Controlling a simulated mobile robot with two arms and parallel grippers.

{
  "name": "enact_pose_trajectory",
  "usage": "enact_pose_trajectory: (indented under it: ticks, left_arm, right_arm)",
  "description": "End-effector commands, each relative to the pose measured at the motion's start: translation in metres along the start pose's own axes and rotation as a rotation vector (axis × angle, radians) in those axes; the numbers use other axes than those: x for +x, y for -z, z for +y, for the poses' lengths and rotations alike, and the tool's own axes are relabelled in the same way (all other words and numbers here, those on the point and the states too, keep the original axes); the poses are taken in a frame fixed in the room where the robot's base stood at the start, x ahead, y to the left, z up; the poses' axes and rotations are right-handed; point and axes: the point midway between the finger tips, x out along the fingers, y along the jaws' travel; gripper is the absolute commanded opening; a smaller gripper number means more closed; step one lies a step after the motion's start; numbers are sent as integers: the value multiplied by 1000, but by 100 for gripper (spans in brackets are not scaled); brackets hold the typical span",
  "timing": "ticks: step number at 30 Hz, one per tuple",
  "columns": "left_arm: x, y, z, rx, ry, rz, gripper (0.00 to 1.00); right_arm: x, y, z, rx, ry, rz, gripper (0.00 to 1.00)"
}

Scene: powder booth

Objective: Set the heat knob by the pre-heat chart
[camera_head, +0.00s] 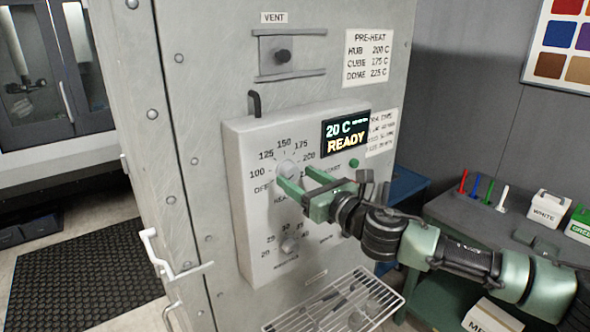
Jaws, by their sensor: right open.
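The upper heat knob (288,168) sits on the pale control panel (245,215), ringed by marks including OFF, 100, 125, 150, 175 and 200. My right gripper (293,180) is open, its green fingers at the knob; I cannot tell whether they touch it. The knob's pointer is too small to read. The display (346,131) reads 20 C and READY. The pre-heat chart (369,58) lists HUB 200 C, CUBE 175 C and DOME 225 C. A lower knob (290,245) has its own dial. My left gripper is not in view.
A vent slider (283,56) is above the panel. A wire rack (335,305) sticks out below it. A door handle (160,255) juts out at the left. A green bench (450,215) with white boxes stands at the right.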

Motion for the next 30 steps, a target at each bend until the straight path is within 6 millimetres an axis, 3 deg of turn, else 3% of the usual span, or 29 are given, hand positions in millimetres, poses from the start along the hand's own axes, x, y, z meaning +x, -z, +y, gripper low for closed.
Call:
enact_pose_trajectory:
  ticks: [6, 14, 17, 21, 30]
  left_arm:
    - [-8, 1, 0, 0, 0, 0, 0]
    - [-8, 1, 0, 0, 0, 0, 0]
    - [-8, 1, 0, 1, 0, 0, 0]
    - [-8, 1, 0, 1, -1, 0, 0]
    - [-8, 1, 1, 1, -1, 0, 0]
  right_arm:
    - [20, 0, 0, 2, 0, 0, 61]
    - [22, 0, 0, 2, 0, 0, 61]
    - [22, 0, 0, 2, 0, 0, 39]
    - [22, 0, 0, 2, 0, 0, 0]
    - [22, 0, 0, 34, 1, -1, 0]
